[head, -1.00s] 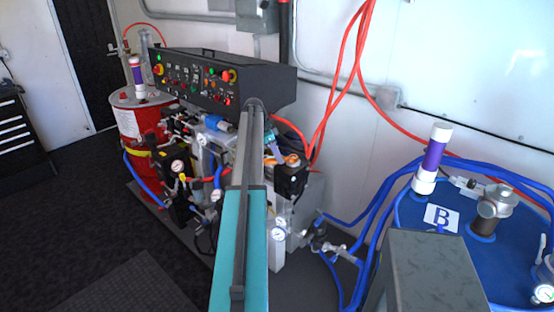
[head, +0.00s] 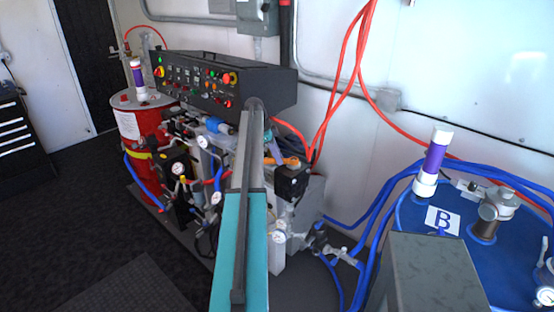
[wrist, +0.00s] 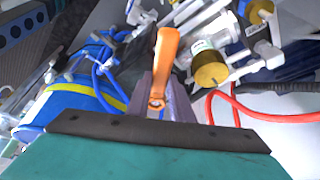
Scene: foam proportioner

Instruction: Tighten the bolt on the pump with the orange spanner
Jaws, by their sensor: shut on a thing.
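The orange spanner (wrist: 165,55) stands out from between the jaws of my gripper (wrist: 163,88) in the wrist view. My gripper is shut on the spanner near its ringed end, and the other end points up the picture, towards the pump fittings. In the head view a small orange patch, likely the spanner (head: 291,161), shows just right of my arm above a black block. My arm hides most of the gripper there. The pump unit (head: 205,165) stands under the control panel, full of hoses and gauges. I cannot make out the bolt in either view.
A brass-coloured cylinder (wrist: 210,70) and white pipe fittings lie close right of the spanner. Red hoses (wrist: 262,112) run at the right. The control panel (head: 205,80) overhangs the pump. A blue drum (head: 480,255) stands at right, a red drum (head: 147,125) behind left.

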